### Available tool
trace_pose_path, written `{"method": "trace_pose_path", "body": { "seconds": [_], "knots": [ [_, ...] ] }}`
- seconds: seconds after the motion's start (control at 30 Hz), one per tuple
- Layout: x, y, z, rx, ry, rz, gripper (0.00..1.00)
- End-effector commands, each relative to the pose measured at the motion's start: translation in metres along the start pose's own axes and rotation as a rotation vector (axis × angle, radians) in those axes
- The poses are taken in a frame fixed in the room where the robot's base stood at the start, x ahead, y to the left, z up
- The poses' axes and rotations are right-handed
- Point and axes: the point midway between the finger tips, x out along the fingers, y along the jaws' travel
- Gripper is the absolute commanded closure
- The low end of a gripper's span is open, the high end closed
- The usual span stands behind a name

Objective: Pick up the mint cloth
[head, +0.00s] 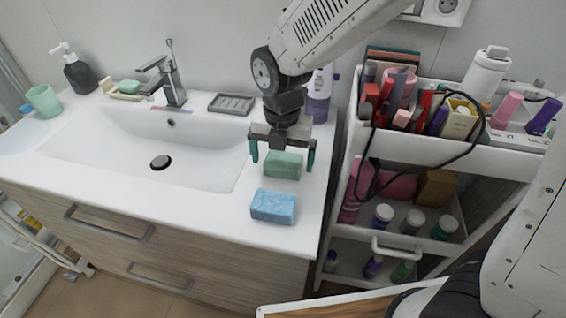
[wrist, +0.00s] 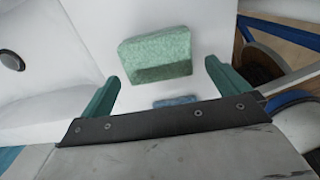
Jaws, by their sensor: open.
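The mint cloth (head: 284,166) is a folded pale green block lying on the white counter right of the basin. My gripper (head: 282,160) is above it, open, with one teal finger on each side of the cloth in the head view. In the wrist view the cloth (wrist: 156,55) lies beyond the fingertips, between the lines of the two fingers of my gripper (wrist: 162,85). Nothing is held. Whether a finger touches the cloth cannot be told.
A blue folded cloth (head: 273,206) lies just in front of the mint one; part of it shows in the wrist view (wrist: 175,101). A purple-and-white bottle (head: 318,98) and a grey soap dish (head: 231,104) stand behind. The basin (head: 140,150) is left; a loaded white cart (head: 420,152) is right.

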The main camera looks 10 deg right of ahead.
Motion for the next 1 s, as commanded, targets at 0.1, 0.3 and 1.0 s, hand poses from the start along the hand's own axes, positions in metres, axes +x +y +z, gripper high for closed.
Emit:
{"method": "trace_pose_path", "body": {
  "seconds": [0.1,0.3,1.0],
  "knots": [
    [0.017,0.000,-0.001,0.000,0.002,-0.003,0.00],
    [0.025,0.001,-0.001,-0.001,0.000,0.000,0.00],
    [0.013,0.002,-0.001,-0.001,-0.001,0.002,0.45]
  ]
}}
